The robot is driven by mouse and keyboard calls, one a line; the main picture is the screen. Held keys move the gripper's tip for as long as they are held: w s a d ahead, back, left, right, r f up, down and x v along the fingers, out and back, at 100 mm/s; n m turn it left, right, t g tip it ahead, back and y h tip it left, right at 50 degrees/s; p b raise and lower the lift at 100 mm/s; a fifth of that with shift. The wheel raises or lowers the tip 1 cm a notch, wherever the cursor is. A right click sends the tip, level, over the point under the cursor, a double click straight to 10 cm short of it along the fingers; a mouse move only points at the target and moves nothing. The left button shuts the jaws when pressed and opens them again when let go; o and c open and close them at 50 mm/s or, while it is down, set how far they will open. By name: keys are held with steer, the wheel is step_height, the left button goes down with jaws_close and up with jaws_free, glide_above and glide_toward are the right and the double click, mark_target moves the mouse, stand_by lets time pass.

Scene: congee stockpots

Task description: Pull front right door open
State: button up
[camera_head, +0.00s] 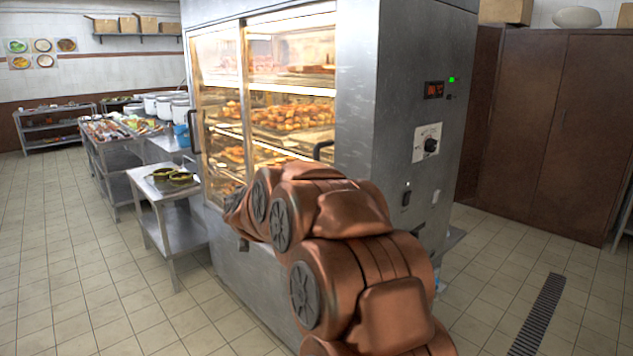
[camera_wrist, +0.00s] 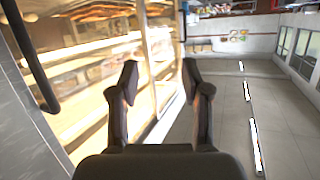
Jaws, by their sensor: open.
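The front right door (camera_head: 290,75) is a glass panel on the steel display cabinet and looks shut. In the wrist view, a dark curved handle (camera_wrist: 33,60) stands at the left, beside the steel frame. My gripper (camera_wrist: 160,78) is open and empty, to the right of that handle and apart from it, pointing along the glass front. In the head view, my arm hides most of the gripper.
The front left door (camera_head: 217,100) has its own dark handle (camera_head: 194,132) at its left edge. A steel side table (camera_head: 183,218) with a tray stands left of the cabinet. The tiled floor (camera_head: 70,260) at left is clear. Brown lockers (camera_head: 555,130) stand at right.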

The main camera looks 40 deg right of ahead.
steer(key=s+d+m+g+h+b, duration=0.1)
steer(key=s+d+m+g+h, duration=0.3)
steer(key=d, duration=0.7)
steer(key=d+m+h+b, duration=0.15)
steer(key=d+h, duration=0.35)
steer(key=d, duration=0.5)
steer(key=p+x, duration=0.2)
steer(key=x, duration=0.5)
steer(key=shift+w+d+r+t, duration=0.2)
steer(key=shift+d+r+t, duration=0.05)
steer(key=shift+r+t, duration=0.05)
jaws_close()
